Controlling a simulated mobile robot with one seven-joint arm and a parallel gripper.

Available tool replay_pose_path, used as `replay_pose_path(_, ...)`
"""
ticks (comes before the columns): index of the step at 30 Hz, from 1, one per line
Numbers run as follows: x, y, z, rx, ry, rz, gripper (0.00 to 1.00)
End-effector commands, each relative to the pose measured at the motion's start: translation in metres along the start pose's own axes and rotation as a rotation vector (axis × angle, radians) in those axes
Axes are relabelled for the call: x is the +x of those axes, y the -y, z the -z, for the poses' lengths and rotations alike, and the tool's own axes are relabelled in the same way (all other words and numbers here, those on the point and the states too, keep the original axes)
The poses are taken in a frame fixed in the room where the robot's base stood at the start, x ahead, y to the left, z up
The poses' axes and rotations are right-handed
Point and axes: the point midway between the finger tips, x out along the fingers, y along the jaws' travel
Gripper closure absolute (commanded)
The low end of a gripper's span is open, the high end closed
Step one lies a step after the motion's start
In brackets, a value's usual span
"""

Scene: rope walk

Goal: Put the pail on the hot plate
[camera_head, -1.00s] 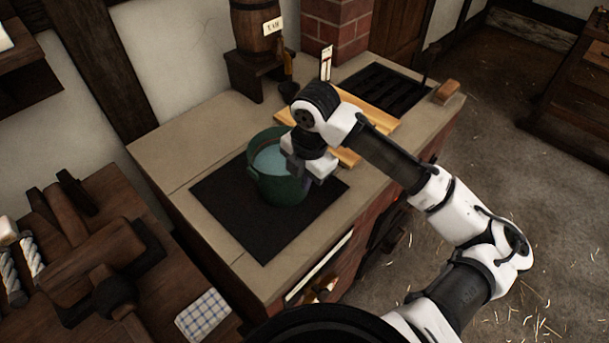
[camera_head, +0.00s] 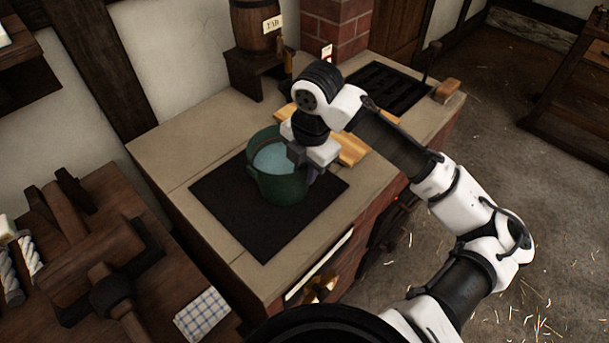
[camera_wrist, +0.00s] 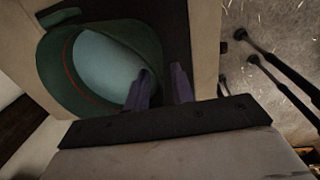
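The green pail (camera_head: 282,188), with pale blue liquid inside, stands upright on the flat black hot plate (camera_head: 240,225) set in the counter. My gripper (camera_head: 311,172) is at the pail's right rim, pointing down. In the wrist view, the pail (camera_wrist: 68,80) fills the upper left. One finger of my gripper (camera_wrist: 162,78) is inside the rim and the other is outside, with a gap between them. The gripper looks open around the wall. The outer finger is partly hidden in the head view.
A yellow wooden board (camera_head: 350,150) lies behind my gripper. A black grate (camera_head: 385,88) is at the counter's back right. A labelled barrel (camera_head: 255,25) stands at the back. A wooden bench (camera_head: 90,270) with tools and a checked cloth (camera_head: 203,315) is at left front. The counter's left part is clear.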

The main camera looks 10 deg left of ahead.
Motion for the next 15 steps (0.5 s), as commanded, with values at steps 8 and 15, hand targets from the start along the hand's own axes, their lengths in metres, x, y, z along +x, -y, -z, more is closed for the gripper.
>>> replay_pose_path(8, -0.061, -0.001, 0.0, -0.002, 0.003, -0.002, 0.76)
replay_pose_path(15, -0.087, 0.0, -0.001, 0.0, 0.002, 0.0, 0.76)
